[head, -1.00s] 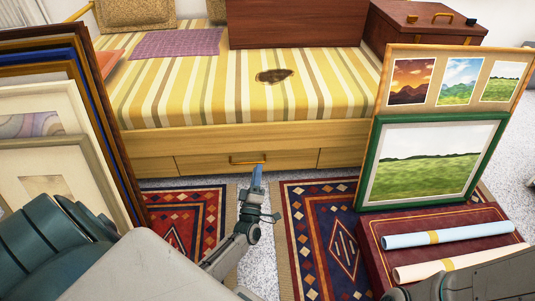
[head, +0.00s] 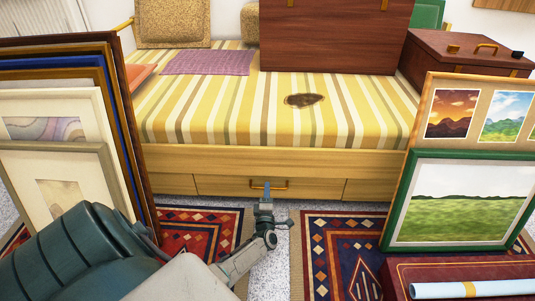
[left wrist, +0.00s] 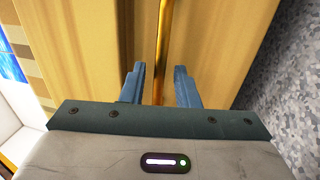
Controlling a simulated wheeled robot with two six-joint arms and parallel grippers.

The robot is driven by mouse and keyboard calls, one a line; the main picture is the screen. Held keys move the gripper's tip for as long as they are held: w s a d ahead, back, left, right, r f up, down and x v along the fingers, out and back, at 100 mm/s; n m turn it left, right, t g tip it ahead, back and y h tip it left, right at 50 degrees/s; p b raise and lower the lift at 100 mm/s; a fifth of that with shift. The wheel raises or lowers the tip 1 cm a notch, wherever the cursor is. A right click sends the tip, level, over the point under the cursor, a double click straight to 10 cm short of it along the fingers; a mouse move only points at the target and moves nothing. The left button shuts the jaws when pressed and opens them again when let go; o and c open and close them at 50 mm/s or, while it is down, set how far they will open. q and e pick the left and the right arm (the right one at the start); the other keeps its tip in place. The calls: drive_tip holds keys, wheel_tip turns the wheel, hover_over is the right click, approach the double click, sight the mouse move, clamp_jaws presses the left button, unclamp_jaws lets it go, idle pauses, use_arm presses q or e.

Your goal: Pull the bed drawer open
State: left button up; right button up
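The bed drawer (head: 223,186) is a light wood front low in the bed base, flush with the panels beside it. Its brass bar handle (head: 282,184) is in the middle of the front. My left gripper (head: 267,190) is at the handle in the head view. In the left wrist view my left gripper (left wrist: 160,82) has its two blue fingers apart, one on each side of the brass handle (left wrist: 164,35). Gaps show between the fingers and the bar. My right gripper is out of view.
Leaning frames (head: 125,130) stand at the left. A green-framed landscape (head: 470,205) and a print panel lean at the right, by a dark red box (head: 395,275) with rolled paper. Two patterned rugs (head: 340,235) lie before the bed (head: 230,160), with grey carpet between.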

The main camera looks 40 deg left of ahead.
use_arm(q)
drive_tip(key=shift+x, duration=0.85)
clamp_jaws()
